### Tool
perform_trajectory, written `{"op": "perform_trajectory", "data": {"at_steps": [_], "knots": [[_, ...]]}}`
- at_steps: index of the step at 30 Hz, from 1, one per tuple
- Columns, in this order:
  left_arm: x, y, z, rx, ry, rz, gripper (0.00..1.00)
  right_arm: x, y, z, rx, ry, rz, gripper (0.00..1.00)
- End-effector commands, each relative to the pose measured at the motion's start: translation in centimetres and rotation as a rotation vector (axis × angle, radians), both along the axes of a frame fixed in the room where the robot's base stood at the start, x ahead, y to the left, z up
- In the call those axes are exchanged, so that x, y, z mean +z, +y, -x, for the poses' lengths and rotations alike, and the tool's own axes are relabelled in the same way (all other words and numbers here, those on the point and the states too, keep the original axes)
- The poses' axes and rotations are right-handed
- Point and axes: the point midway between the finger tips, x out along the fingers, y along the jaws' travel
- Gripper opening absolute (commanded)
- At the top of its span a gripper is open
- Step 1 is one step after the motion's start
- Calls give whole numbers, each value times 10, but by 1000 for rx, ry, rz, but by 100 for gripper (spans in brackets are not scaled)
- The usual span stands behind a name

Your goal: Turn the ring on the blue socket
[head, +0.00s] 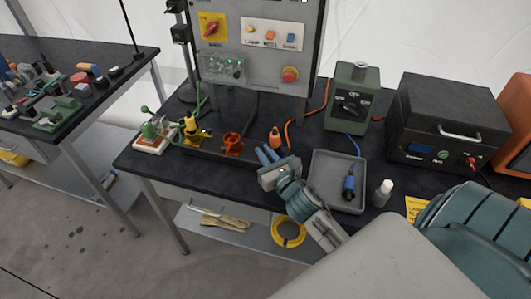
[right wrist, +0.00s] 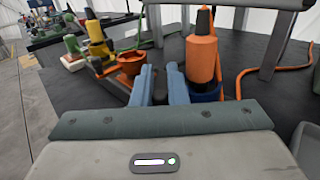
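The blue socket shows in the right wrist view (right wrist: 208,95) as a blue collar around the foot of an upright orange plug (right wrist: 200,62). That plug also shows in the head view (head: 274,138), where my gripper largely hides the blue socket. My right gripper (head: 266,153) is low over the table's front part, with its blue fingers slightly parted and nothing visible between them. In the right wrist view its fingertips (right wrist: 158,72) are just left of the blue socket; I cannot tell whether they touch it. My left gripper is not in view.
An empty orange socket (head: 232,143) and a yellow plug (head: 191,128) stand left of my right gripper. A grey tray (head: 322,178) holds a blue-and-black plug (head: 349,184). A white bottle (head: 382,193), green box (head: 349,98) and black case (head: 440,115) stand right. A panel (head: 255,65) rises behind.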

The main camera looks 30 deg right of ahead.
Motion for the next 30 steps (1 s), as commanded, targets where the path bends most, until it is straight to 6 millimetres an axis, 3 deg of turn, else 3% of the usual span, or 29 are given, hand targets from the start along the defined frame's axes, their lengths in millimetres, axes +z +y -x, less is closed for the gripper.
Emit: {"op": "perform_trajectory", "data": {"at_steps": [11, 22, 27, 30], "knots": [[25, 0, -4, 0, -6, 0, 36, 5, -2, 1, 54, -1, 4, 0], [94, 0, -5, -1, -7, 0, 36, 9, -9, 10, 256, 0, 5, 0], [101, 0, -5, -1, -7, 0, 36, 4, -13, 14, 382, -4, 5, 0], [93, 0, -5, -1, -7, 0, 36, -1, -17, 17, 466, -3, 8, 0]]}}
